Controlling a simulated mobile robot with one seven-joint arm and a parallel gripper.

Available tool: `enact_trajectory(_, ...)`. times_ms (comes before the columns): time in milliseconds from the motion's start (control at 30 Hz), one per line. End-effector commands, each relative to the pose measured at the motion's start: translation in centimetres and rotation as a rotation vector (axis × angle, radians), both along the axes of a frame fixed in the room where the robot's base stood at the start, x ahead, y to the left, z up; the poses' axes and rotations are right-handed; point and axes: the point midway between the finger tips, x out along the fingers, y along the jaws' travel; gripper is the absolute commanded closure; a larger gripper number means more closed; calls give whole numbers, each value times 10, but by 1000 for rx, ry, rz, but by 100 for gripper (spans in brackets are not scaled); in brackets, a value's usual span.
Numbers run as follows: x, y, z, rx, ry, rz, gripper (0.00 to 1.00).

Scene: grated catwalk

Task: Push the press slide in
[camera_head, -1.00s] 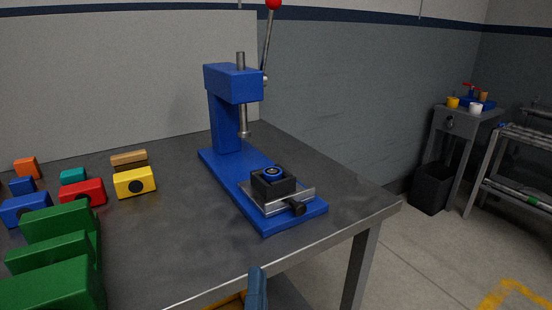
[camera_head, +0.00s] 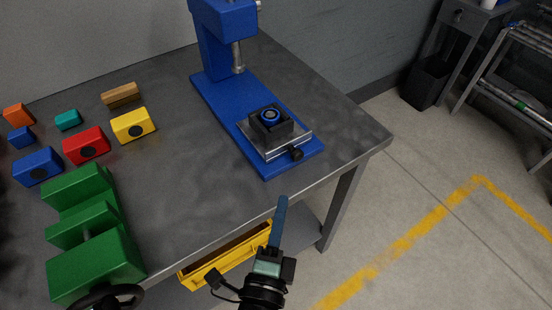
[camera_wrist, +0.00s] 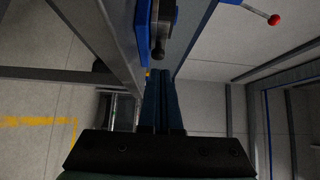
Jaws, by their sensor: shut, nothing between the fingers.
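The press slide (camera_head: 298,143) is a silver plate on the front end of the blue press base (camera_head: 222,98). The slide extends forward, away from under the ram (camera_head: 238,58). My gripper (camera_head: 281,200) is shut and empty, in front of the table edge and below the knob in the picture, apart from it. In the wrist view, my closed fingers (camera_wrist: 160,84) point toward the knob (camera_wrist: 157,53).
A green vise (camera_head: 90,265) stands at the table's left front. Several coloured blocks, including a yellow one (camera_head: 134,125), lie behind it. A yellow drawer or bin (camera_head: 215,265) shows below the table edge. The tabletop between vise and press is clear.

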Motion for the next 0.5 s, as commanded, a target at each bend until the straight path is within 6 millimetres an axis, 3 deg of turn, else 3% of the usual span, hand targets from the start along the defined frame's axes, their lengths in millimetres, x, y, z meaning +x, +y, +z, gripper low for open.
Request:
enact_trajectory(367,68,-11,3,0,-3,1,100)
enact_trajectory(500,84,4,1,0,-3,3,100)
